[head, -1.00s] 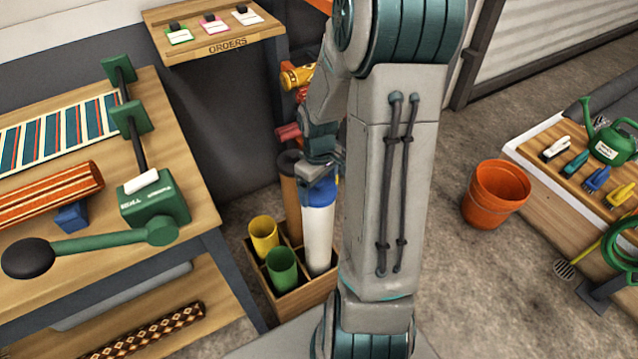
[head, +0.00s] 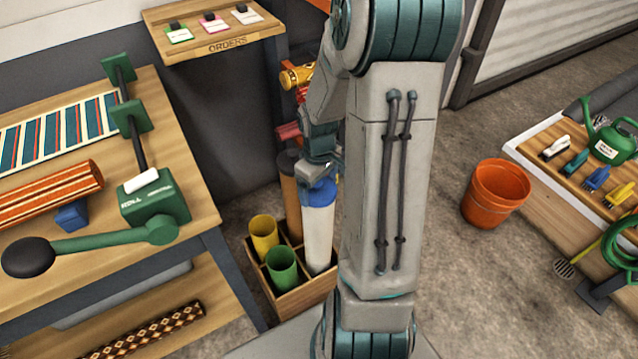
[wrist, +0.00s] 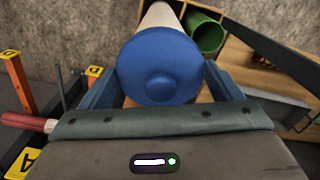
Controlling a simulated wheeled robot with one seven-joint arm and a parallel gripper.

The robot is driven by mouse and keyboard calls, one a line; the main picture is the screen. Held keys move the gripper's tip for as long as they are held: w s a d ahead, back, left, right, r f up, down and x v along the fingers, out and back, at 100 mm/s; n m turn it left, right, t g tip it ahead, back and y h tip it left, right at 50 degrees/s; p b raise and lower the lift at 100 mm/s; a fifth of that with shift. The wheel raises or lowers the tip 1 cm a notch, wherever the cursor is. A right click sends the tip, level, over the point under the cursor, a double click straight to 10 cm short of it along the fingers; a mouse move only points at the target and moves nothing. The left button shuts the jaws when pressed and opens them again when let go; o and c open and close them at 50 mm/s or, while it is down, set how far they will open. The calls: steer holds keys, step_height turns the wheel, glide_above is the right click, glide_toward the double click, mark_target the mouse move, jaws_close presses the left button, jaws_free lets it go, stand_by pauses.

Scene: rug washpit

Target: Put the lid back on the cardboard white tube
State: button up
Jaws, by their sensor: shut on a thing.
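The white cardboard tube (head: 318,238) stands in a compartment of the wooden crate (head: 301,301). The blue lid (head: 319,194), round with a raised centre knob, is at the tube's top end, in line with it. In the wrist view the lid (wrist: 160,68) faces me between the two fingers of my gripper (wrist: 166,80), and the tube (wrist: 165,18) runs away behind it. My gripper is shut on the lid. I cannot tell whether the lid is fully seated, as its far edge hides the joint. In the head view my arm covers part of the gripper.
A yellow tube (head: 264,236), a green tube (head: 282,267) and a brown tube (head: 290,205) stand close by in the crate. The workbench (head: 205,205) is at left, with the orders shelf (head: 212,38) above. An orange bucket (head: 495,194) stands on open floor at right.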

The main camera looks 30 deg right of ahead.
stand_by(0.3)
steer(key=o, duration=0.8)
steer(key=shift+r+p, duration=3.2)
steer(key=shift+r, duration=0.3)
steer(key=shift+c, duration=0.3)
jaws_close()
steer(key=shift+f, duration=0.2)
